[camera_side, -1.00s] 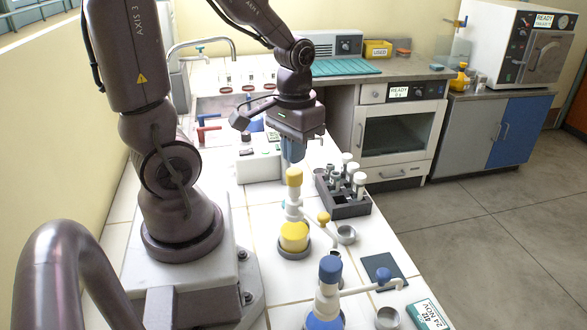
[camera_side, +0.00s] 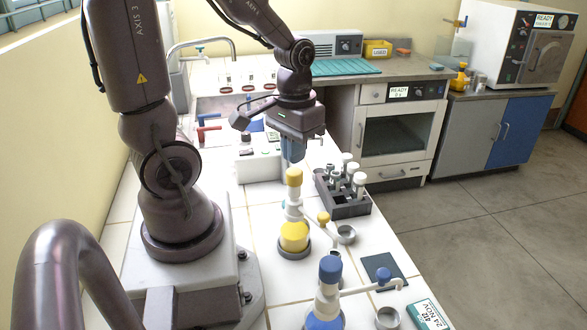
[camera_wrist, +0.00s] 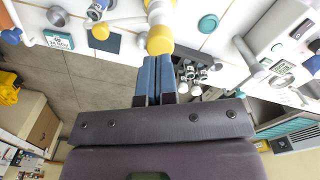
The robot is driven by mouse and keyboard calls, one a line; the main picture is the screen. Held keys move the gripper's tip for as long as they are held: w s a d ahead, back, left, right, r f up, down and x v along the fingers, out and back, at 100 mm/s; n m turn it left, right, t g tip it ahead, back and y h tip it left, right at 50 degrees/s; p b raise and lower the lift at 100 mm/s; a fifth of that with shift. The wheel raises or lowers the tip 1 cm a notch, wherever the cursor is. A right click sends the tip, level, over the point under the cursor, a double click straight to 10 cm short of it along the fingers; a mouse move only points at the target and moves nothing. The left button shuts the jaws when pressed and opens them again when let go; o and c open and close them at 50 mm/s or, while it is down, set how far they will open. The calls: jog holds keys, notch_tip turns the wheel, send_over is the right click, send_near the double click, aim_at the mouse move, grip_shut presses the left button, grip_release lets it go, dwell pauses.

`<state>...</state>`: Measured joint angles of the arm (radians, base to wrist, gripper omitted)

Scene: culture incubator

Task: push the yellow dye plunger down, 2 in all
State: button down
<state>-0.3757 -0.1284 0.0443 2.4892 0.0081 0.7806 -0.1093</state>
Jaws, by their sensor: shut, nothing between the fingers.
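The yellow dye dispenser has a yellow plunger cap (camera_side: 294,177) on a white stem above a yellow base (camera_side: 294,237), with a spout to the right. Its yellow cap also shows in the wrist view (camera_wrist: 160,40), just beyond the fingertips. My gripper (camera_side: 293,158) is shut and empty, its blue fingers pointing down just above the yellow cap. In the wrist view the blue fingers of my gripper (camera_wrist: 156,60) lie side by side. Whether the tips touch the cap, I cannot tell. The plunger stands raised.
A blue-capped dispenser (camera_side: 330,268) stands in front. A dark rack (camera_side: 350,207) of white-capped tubes is to the right. Small metal cups (camera_side: 347,235) sit under the spouts. A dark square pad (camera_side: 384,268) and a labelled teal box (camera_side: 428,314) lie at the front right.

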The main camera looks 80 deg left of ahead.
aim_at(295, 171)
jog(key=shift+f, duration=1.85)
dwell(1.1)
jog(key=shift+r, duration=1.9)
jog(key=shift+f, duration=0.15)
jog(key=shift+f, duration=1.85)
jog(key=shift+r, duration=2)
jog(key=shift+r, duration=3)
